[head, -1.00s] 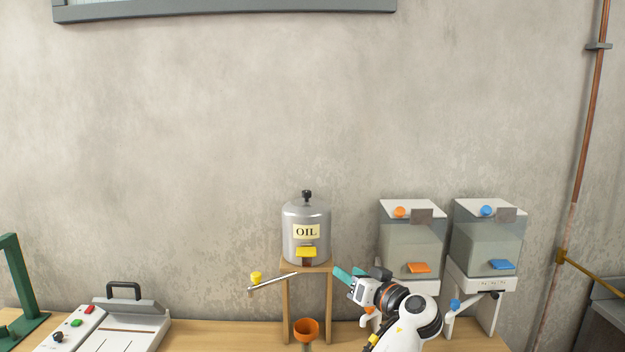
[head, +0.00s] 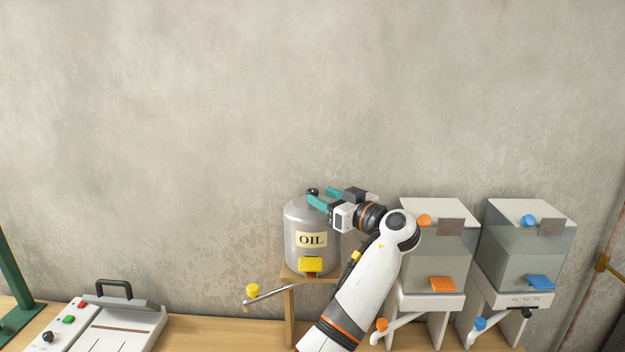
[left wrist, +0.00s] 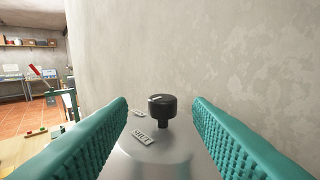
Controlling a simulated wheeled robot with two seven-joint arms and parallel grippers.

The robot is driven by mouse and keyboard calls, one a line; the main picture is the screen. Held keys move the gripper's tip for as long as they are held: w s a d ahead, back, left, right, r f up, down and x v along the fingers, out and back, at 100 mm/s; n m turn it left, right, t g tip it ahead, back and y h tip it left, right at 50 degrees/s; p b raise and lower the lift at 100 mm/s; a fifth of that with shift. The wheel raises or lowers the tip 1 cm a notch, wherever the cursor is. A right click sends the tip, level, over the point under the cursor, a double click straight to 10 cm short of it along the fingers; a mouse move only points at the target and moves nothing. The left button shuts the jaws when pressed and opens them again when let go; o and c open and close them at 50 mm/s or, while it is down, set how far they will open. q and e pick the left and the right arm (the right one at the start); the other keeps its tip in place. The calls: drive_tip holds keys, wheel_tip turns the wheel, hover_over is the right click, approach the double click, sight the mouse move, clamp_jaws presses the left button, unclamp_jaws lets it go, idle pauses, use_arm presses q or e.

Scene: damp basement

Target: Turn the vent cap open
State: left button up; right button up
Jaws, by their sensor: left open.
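The vent cap is a black knob (left wrist: 162,106) with a pale mark, on top of the grey metal oil tank (head: 298,246). In the head view the cap (head: 312,191) shows at the tank's top, partly beside my finger. My left gripper (head: 321,199) is open at the height of the tank's top. In the left wrist view its teal fingers (left wrist: 160,125) stand on either side of the cap, with gaps to it. Two small labels lie on the tank's lid; the nearer label (left wrist: 142,136) seems to read SHUT. My right gripper is not in view.
The tank stands on a wooden stand (head: 290,315) with a yellow-knobbed lever (head: 270,294) at its left. Two clear dispensers, one with orange parts (head: 436,252) and one with blue (head: 522,256), stand right. A white machine (head: 112,325) sits left. The wall is close behind.

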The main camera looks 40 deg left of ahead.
sight(317, 192)
use_arm(q)
drive_tip(key=a, duration=0.1)
drive_tip(key=a+p, duration=0.2)
drive_tip(key=a, duration=0.1)
drive_tip(key=shift+w, duration=0.3)
drive_tip(key=shift+a, duration=0.35)
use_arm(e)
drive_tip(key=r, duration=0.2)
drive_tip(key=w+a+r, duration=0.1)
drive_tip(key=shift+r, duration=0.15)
use_arm(q)
drive_tip(key=shift+f, duration=0.1)
drive_tip(key=c, duration=1)
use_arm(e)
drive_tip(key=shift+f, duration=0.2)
